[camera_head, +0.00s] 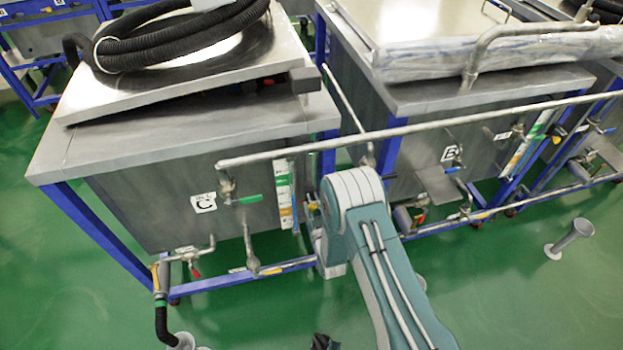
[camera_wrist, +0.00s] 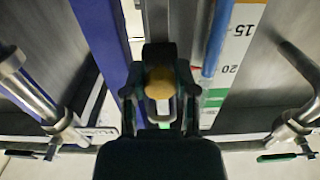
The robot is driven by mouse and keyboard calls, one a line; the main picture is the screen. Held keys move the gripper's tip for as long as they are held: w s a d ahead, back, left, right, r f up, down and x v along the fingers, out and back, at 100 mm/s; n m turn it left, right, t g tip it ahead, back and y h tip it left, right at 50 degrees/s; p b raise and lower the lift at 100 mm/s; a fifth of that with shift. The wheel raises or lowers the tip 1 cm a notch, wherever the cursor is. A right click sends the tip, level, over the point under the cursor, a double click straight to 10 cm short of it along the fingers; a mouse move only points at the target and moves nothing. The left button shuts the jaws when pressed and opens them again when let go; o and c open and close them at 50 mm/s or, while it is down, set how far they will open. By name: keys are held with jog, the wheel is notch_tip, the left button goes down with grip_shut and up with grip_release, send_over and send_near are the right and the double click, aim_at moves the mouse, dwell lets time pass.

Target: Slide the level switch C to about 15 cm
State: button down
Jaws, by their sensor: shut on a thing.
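In the wrist view, my gripper (camera_wrist: 160,98) is shut around a rounded yellow-orange knob (camera_wrist: 160,82), which looks like the level switch. A white scale strip (camera_wrist: 237,45) with a blue-lined edge stands to its right and shows the marks 15 and 20. The knob appears lower in the picture than the 20 mark; its exact reading cannot be told. In the head view, tank C (camera_head: 150,215) bears a white C label (camera_head: 203,203), and its scale strip (camera_head: 284,195) is just left of my arm. My gripper is mostly hidden there behind my arm.
A long metal pipe (camera_head: 420,130) runs in front of the tanks. A green-handled valve (camera_head: 245,199) and a red-handled valve (camera_head: 194,268) are on tank C's front. Tank B (camera_head: 420,175) stands to the right. Green floor (camera_head: 520,300) is open at the front right.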

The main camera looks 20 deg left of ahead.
jog(key=shift+f, duration=1.25)
jog(key=shift+c, duration=1.9)
grip_release()
jog(key=shift+w+a, duration=0.1)
jog(key=v, duration=0.6)
jog(key=v, duration=0.7)
jog(key=shift+s, duration=0.35)
